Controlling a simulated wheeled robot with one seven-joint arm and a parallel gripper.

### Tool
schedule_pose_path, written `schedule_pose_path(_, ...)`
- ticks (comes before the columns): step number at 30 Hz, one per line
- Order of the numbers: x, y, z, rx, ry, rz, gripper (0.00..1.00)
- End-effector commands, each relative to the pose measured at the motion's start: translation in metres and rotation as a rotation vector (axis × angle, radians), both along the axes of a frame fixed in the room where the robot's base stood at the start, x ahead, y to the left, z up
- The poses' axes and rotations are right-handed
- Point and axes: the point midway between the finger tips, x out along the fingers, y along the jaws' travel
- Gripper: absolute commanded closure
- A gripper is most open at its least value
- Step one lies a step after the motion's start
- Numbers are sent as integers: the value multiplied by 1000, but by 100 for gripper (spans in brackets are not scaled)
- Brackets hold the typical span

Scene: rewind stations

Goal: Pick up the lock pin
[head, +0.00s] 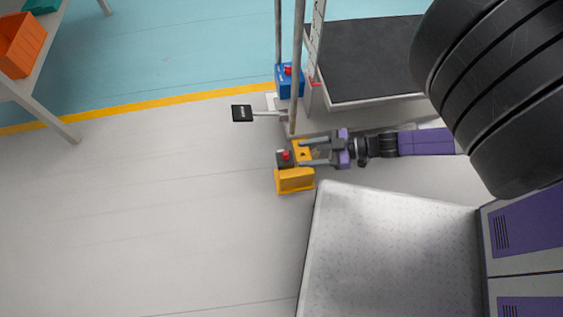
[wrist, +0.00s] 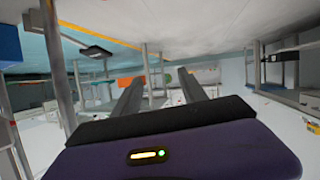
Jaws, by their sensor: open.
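I cannot tell for certain which thing is the lock pin. A small red part (head: 314,84) sticks out at the foot of the white slotted upright, beside the dark-topped platform. A red-topped knob (head: 285,155) sits on a dark block by the yellow fixture (head: 295,180). My gripper (head: 303,153) points left with its two fingers apart, close to the red-topped knob and over or beside the yellow fixture's upper part. Whether it touches is unclear. In the wrist view my gripper (wrist: 160,77) is open, with nothing seen between its fingers.
A blue box (head: 290,82) with a red button stands above the gripper in the head view, near metal posts (head: 298,50) and a black plate (head: 242,113). The dark-topped platform (head: 365,60) lies up and right. A pale metal deck (head: 390,250) lies below.

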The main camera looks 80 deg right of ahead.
Motion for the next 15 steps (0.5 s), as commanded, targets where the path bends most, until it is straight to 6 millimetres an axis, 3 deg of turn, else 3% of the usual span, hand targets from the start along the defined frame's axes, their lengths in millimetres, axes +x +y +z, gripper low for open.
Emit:
schedule_pose_path(1,3,-16,-43,4,6,0,50)
schedule_pose_path(6,8,-56,-109,37,17,-13,50)
schedule_pose_path(9,9,-72,-135,57,24,-23,50)
schedule_pose_path(15,11,-87,-159,85,29,-34,50)
